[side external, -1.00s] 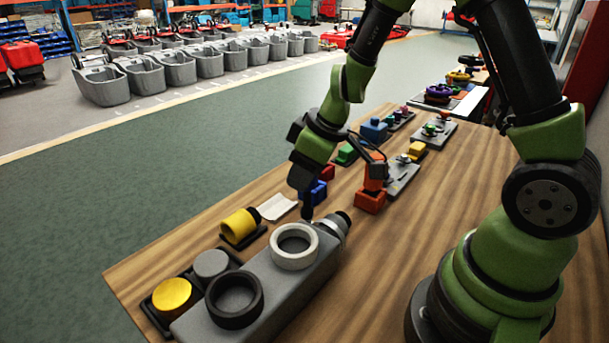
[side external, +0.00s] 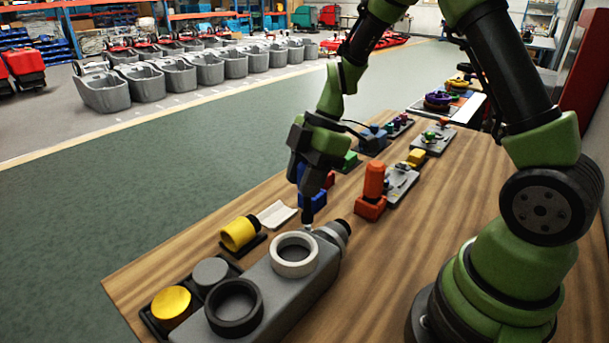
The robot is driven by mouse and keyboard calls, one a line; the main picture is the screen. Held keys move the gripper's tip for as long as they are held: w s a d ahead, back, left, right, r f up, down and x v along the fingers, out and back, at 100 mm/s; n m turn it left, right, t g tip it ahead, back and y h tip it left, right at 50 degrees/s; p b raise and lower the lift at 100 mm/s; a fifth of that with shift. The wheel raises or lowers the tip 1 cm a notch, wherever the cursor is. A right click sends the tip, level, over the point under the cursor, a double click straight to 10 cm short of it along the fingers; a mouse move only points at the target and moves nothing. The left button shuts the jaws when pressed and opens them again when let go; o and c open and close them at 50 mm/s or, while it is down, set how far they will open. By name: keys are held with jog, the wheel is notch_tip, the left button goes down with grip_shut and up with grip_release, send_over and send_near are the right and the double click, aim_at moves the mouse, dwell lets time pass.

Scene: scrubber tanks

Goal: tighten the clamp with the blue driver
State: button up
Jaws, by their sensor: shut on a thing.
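My gripper (side external: 308,172) is shut on the blue driver (side external: 304,176), which points down. Its handle is largely covered by the dark fingers. The driver's tip is at a small bright screw head beside the neck of the grey tank (side external: 275,290); whether it is seated in the screw is too small to tell. A blue stand (side external: 317,199) shows behind the driver, partly hidden.
The tank has a white ring (side external: 294,254) and a black ring (side external: 233,307) on top.

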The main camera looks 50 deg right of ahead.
jog(key=n+g, duration=0.1)
jog(key=n, duration=0.3)
jog(key=shift+n+g, duration=0.3)
jog(key=shift+g, duration=0.1)
jog(key=n, duration=0.2)
jog(key=n+g, duration=0.1)
jog(key=n, duration=0.1)
jog(key=n+g, duration=0.1)
jog(key=n, duration=0.1)
jog(key=shift+s, duration=0.3)
jog(key=shift+f, duration=0.45)
jog(key=shift+f, duration=0.25)
jog(key=shift+f, duration=0.2)
jog(key=shift+d, duration=0.1)
